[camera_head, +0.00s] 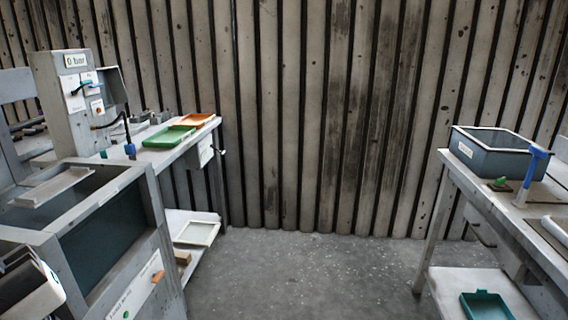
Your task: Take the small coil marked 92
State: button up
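I cannot make out any coil marked 92 in the head view. No part that I can identify as my gripper shows in this view. The insides of the grey-blue bin (497,153) on the right bench and of the open-topped cabinet (60,195) at the left are partly hidden.
The left bench holds a green tray (168,137), an orange tray (194,120) and a grey unit labelled "0 bar" (62,105). A blue-handled tool (532,170) is on the right bench; a teal tray (486,306) lies below. Grey floor (300,275) between is clear.

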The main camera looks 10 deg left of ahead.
aim_at(160, 118)
jog(key=i, duration=1.25)
jog(key=i+u, duration=0.4)
jog(key=i+l+u, duration=0.15)
jog(key=i+u, duration=0.25)
jog(key=i, duration=0.2)
jog(key=i+l+u, duration=0.1)
jog(key=i+u, duration=0.25)
jog(key=i+l+u, duration=0.35)
jog(key=i+j, duration=0.05)
jog(key=j, duration=0.05)
